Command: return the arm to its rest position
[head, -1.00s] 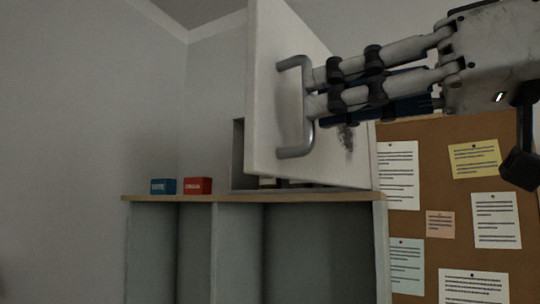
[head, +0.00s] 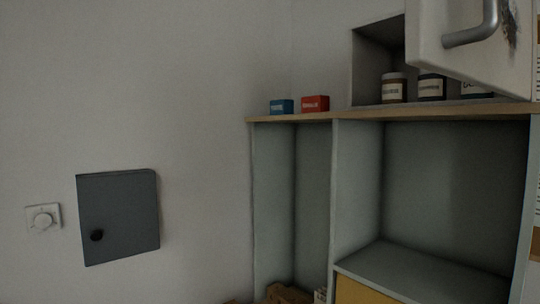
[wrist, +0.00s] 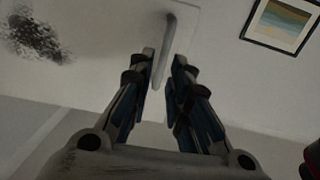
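My gripper (wrist: 165,60) shows only in the wrist view; the head view does not include it or the arm. Its two fingers are apart, with a visible gap between them. The grey bar handle (wrist: 168,48) of the white cabinet door (wrist: 95,35) lines up with that gap. I cannot tell whether the handle is between the fingertips or just beyond them. In the head view the door (head: 455,65) stands open at the top right, its handle (head: 478,30) partly cut off by the frame.
Labelled jars (head: 394,88) stand inside the open cabinet. A blue box (head: 282,106) and a red box (head: 315,103) sit on the wooden shelf top (head: 350,115). A framed picture (wrist: 284,22) hangs nearby.

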